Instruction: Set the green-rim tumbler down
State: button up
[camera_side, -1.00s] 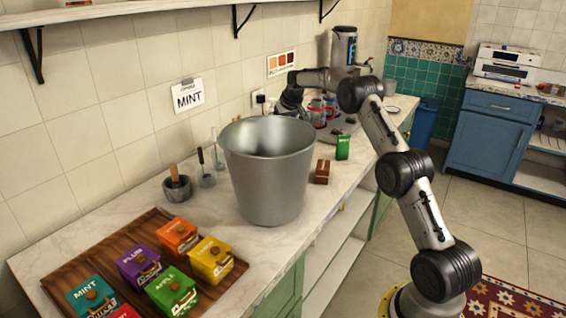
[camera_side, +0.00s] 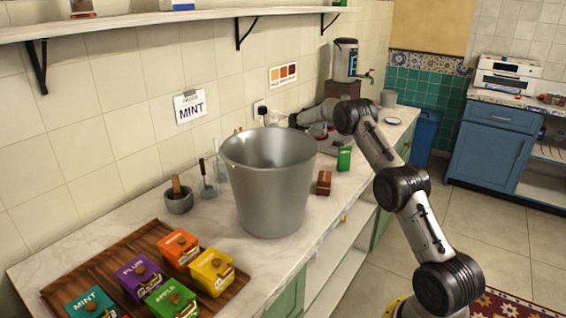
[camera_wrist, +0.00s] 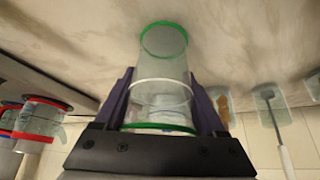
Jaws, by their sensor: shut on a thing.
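In the wrist view the green-rim tumbler (camera_wrist: 163,68) is a clear glass with green rings at both ends and a white ring around its middle. My gripper (camera_wrist: 162,98) is shut on it, with one dark finger on each side. The far green ring lies against the pale marble countertop (camera_wrist: 80,35) in the picture. I cannot tell whether the tumbler touches the counter. In the side view the large metal bucket (camera_side: 268,185) hides the tumbler and my fingers behind it.
Red-banded glasses (camera_wrist: 38,118) stand left in the wrist view. Glass vessels with tools (camera_wrist: 268,98) are at right. In the side view are a mortar (camera_side: 179,201), a brown box (camera_side: 323,183), a green box (camera_side: 344,158) and a wooden tray (camera_side: 75,274) of tea boxes.

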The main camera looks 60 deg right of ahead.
jog(key=shift+f, duration=0.1)
jog(key=o, duration=1.3)
jog(key=shift+o, duration=0.2)
jog(key=shift+s+r, duration=0.1)
jog(key=shift+r, duration=0.3)
jog(key=v, duration=1.1)
jog(key=shift+s+r, duration=0.15)
jog(key=shift+a+r, duration=0.1)
